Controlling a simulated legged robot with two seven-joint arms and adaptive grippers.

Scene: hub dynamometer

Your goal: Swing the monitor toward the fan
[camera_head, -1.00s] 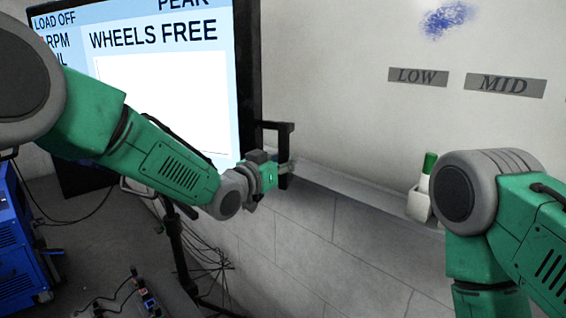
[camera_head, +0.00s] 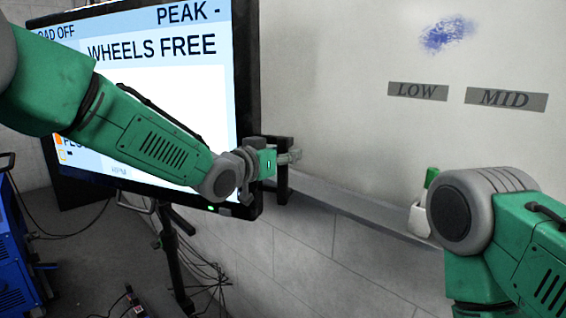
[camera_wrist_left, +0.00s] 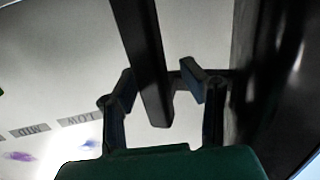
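The monitor (camera_head: 160,80) is a large black-framed screen reading "WHEELS FREE" on a stand at the left in the head view. A black bracket-like handle (camera_head: 283,190) sticks out from its right edge. My left gripper (camera_head: 291,157) is at this handle. In the left wrist view, the handle's dark bar (camera_wrist_left: 145,55) runs between the two spread fingers of the left gripper (camera_wrist_left: 158,82), with a gap visible on each side. My left forearm covers part of the screen. My right gripper is outside the views. I cannot pick out a fan.
A blue machine (camera_head: 12,255) stands at the far left, with cables on the floor. The monitor's stand pole (camera_head: 172,260) rises from the floor.

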